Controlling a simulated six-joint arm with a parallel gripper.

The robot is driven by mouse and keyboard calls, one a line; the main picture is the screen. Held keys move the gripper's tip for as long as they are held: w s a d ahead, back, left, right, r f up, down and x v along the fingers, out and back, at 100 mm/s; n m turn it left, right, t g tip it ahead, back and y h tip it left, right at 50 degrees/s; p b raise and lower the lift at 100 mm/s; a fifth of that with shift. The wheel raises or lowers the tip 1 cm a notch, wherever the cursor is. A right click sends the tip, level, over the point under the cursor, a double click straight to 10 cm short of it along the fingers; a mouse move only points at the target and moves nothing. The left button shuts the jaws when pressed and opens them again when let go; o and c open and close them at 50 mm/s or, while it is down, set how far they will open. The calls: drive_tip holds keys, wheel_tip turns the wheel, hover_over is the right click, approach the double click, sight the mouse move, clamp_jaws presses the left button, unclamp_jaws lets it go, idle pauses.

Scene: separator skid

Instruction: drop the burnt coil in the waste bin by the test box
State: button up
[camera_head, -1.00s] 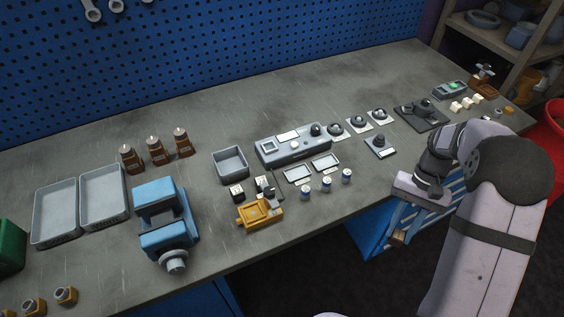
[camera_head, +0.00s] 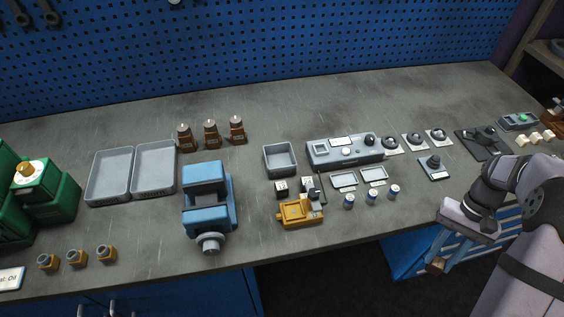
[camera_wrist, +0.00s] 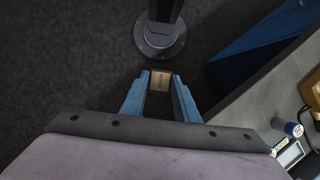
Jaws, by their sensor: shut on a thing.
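My gripper (camera_head: 440,256) hangs in front of the bench's front edge at the right, pointing down. Its blue fingers are shut on a small brown block, taken to be the burnt coil (camera_head: 435,266). The coil also shows between the fingertips in the wrist view (camera_wrist: 160,82), above the dark floor; the fingers hide its sides. A small grey open-topped bin (camera_head: 281,169) stands on the bench, left of the grey test box (camera_head: 345,161) with its window and knobs. The gripper is well to the right of the bin and nearer the front. The bin looks empty.
A yellow fixture (camera_head: 298,222), small black blocks and several small cylinders stand in front of the bin and test box. A blue vise (camera_head: 207,215), two grey trays (camera_head: 153,190) and brown bottles (camera_head: 210,134) are further left. The bench between vise and bin is clear.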

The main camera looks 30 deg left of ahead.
idle(0.4)
drive_tip(key=w+a+r+m+y+p, duration=0.1)
drive_tip(key=w+a+m+p, duration=0.1)
drive_tip(key=a, duration=0.5)
drive_tip(key=w+a+r+m+y+p, duration=0.1)
drive_tip(key=w+a+r+m+p, duration=0.1)
drive_tip(key=w+a, duration=0.3)
drive_tip(key=w+a+r+m+t+y+p, duration=0.1)
drive_tip(key=w+a+r+m+p, duration=0.1)
drive_tip(key=a, duration=0.7)
drive_tip(key=shift+w+a+r+m+p, duration=0.15)
drive_tip(key=shift+w+m+p, duration=0.2)
drive_tip(key=shift+m, duration=0.3)
drive_tip(key=shift+w+a+r+m+p, duration=0.1)
drive_tip(key=shift+w+m, duration=0.3)
drive_tip(key=shift+m, duration=0.25)
drive_tip(key=s+a+r+m+t+p, duration=0.1)
drive_tip(key=a+m, duration=0.3)
drive_tip(key=a, duration=1)
drive_tip(key=s+a+r+m+t+y+p, duration=0.1)
drive_tip(key=a+m, duration=0.4)
drive_tip(key=a, duration=0.8)
wheel_tip(320, 180, up, 2)
drive_tip(key=shift+s+a+t+y, duration=0.3)
drive_tip(key=shift+s+a+t, duration=0.05)
drive_tip(key=shift+s+t, duration=0.4)
drive_tip(key=shift+f, duration=0.1)
wheel_tip(320, 180, down, 6)
drive_tip(key=b, duration=0.6)
